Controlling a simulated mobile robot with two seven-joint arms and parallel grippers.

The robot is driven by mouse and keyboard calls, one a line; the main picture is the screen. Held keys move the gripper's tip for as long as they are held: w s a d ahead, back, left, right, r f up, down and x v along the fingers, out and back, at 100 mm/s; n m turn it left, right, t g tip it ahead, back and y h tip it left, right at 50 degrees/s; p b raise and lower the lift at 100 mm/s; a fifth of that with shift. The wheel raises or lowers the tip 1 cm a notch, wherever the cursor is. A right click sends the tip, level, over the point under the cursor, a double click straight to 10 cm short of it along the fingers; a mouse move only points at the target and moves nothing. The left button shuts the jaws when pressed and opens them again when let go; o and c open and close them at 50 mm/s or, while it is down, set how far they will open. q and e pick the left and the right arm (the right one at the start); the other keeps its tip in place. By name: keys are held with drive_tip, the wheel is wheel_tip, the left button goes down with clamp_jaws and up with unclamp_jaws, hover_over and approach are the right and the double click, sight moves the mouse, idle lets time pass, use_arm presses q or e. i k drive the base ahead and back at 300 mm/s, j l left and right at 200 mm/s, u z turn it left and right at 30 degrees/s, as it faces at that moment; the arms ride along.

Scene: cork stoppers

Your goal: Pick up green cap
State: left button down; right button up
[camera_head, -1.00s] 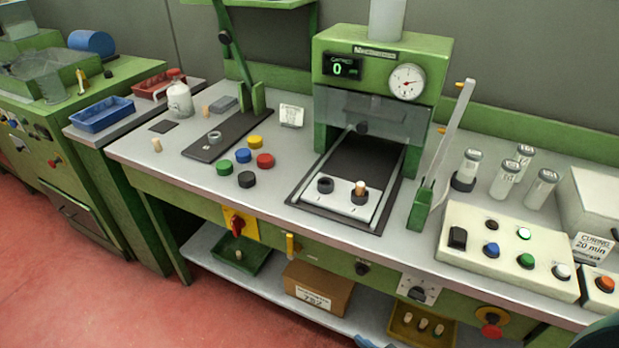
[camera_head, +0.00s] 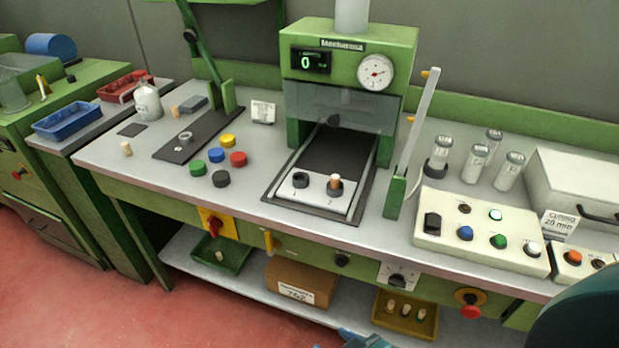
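The green cap (camera_head: 198,168) lies on the grey bench top, at the front left of a loose group of caps. Around it are a blue cap (camera_head: 216,155), a yellow cap (camera_head: 228,141), a red cap (camera_head: 238,159) and a black cap (camera_head: 221,178). The green cap stands apart from the grippers, with nothing on it. Neither gripper can be made out. A dark teal part, probably of my arm, shows at the lower right, and a small blue part shows at the bottom edge.
A green press (camera_head: 348,62) stands behind a sliding plate (camera_head: 318,191) with two holders. A dark lever base (camera_head: 193,139) lies behind the caps. A cream button panel (camera_head: 482,233) and glass vials are to the right. Bare bench lies in front of the caps.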

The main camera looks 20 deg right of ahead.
sight(197, 168)
drive_tip(key=j+z, duration=0.15)
drive_tip(key=z, duration=0.65)
drive_tip(key=j+z, duration=0.8)
drive_tip(key=j, duration=0.6)
drive_tip(key=k+j+z, duration=0.15)
drive_tip(key=j, duration=0.55)
drive_tip(key=k+z, duration=0.05)
